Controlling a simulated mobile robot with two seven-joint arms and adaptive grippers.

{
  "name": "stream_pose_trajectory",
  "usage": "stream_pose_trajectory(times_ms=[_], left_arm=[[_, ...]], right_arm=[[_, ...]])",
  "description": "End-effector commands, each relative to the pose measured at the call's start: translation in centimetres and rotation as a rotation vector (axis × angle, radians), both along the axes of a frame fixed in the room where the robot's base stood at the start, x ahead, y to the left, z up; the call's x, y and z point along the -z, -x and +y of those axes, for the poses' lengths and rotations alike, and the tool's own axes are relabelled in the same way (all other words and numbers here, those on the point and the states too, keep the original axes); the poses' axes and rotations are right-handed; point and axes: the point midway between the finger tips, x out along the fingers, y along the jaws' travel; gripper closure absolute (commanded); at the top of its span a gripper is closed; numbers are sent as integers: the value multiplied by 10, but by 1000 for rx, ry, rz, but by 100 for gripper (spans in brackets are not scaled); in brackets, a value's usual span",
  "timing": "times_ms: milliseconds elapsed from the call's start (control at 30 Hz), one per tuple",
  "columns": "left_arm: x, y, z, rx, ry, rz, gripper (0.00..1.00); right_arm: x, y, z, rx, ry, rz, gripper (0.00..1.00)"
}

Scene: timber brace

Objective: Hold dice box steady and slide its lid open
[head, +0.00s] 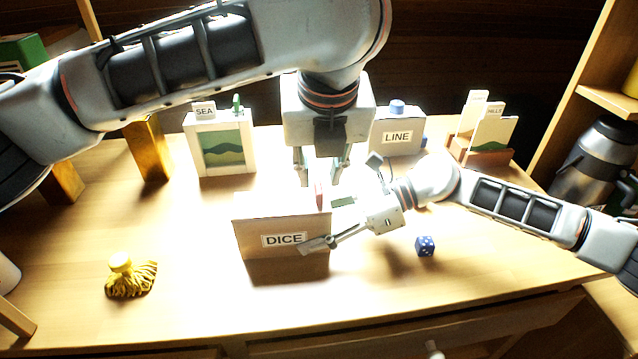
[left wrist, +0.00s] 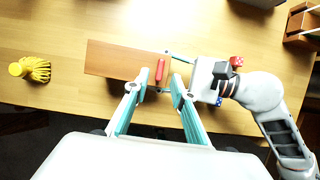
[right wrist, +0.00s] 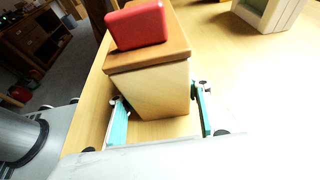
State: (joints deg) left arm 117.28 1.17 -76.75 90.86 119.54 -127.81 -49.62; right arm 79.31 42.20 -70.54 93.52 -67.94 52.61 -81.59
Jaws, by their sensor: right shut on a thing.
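The dice box (head: 283,238), a pale box with a DICE label, stands upright on the table. Its wooden lid (left wrist: 110,60) carries a red grip block (left wrist: 160,70) at the right end; the block and lid also show close up in the right wrist view (right wrist: 137,26). The lid appears to cover the box top. My left gripper (head: 321,172) points down above the red block, open, its fingers either side of it in the left wrist view and not touching it. My right gripper (head: 328,226) is shut on the dice box's right end, one finger on each side wall.
A blue die (head: 425,246) lies right of the box, below my right arm. A yellow tasselled brush (head: 131,276) lies front left. The SEA box (head: 222,146), LINE box (head: 397,135) and a card holder (head: 484,150) stand behind. The table's front left is mostly clear.

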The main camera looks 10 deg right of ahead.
Motion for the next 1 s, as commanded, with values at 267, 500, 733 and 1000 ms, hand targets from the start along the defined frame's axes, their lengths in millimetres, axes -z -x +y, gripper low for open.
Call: stream_pose_trajectory(times_ms=[267, 500, 733, 1000], left_arm=[[35, -14, -1, 0, 2, 1, 75], [44, -19, -1, -1, 1, -2, 75], [43, -19, -1, -1, 1, -2, 80], [43, -19, 0, -1, 1, -2, 100]], right_arm=[[-2, 0, 0, 0, -1, -2, 80], [-2, 0, 0, 0, -1, -2, 80], [-2, 0, 0, 0, -1, -2, 80], [-2, 0, 0, 0, -1, -2, 80]])
